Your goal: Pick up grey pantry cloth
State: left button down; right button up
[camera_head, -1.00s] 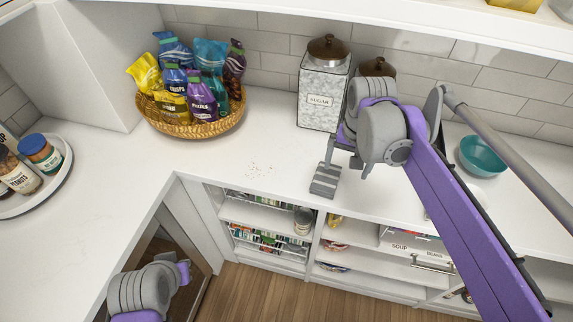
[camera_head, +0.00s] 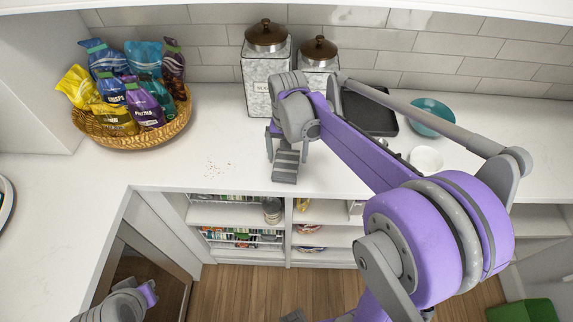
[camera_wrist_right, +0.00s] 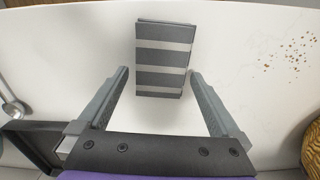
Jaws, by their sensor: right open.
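The grey pantry cloth (camera_head: 286,168) lies folded flat on the white counter near its front edge, dark grey with lighter stripes. In the right wrist view the cloth (camera_wrist_right: 163,62) is just ahead of my right fingertips, its near end reaching between them. My right gripper (camera_head: 280,140) is at the cloth's wall side, pointing down. In the right wrist view the gripper (camera_wrist_right: 160,73) is open and empty, with one finger on either side of the cloth's near end. My left arm's wrist shows at the bottom left of the head view; its fingers cannot be made out.
A wicker basket (camera_head: 140,138) of snack bags stands at the left. Two lidded canisters (camera_head: 266,70) stand by the tiled wall behind my right arm. A dark tray (camera_head: 368,112), white bowl (camera_head: 426,158) and teal bowl (camera_head: 432,117) are to the right. Crumbs (camera_head: 218,168) lie left of the cloth.

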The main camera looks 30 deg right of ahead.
aim_at(287, 160)
jog(key=shift+f, duration=0.8)
jog(key=c, duration=1.1)
notch_tip(287, 160, up, 10)
jog(key=shift+r, duration=0.1)
jog(key=o, duration=0.7)
jog(key=shift+c, duration=0.2)
jog(key=c, duration=0.5)
jog(key=shift+c, duration=0.2)
